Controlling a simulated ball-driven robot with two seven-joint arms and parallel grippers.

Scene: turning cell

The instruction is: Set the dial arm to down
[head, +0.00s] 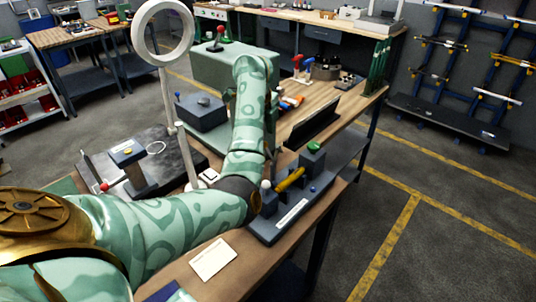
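A grey control unit (292,216) with a white label stands on the wooden bench in the head view. A yellow bar (290,180) on it slants up to the right; it looks like the dial arm, though its pivot is hard to make out. My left arm crosses the view beside the unit and bends upward. Its fingers are not clearly visible, apparently hidden behind my forearm. My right gripper is out of view.
A tall post with a white ring (145,35) stands left of my forearm. A dark box (203,111) and a box with a yellow button (127,152) stand on the left. A dark upright panel (312,124) stands behind the unit.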

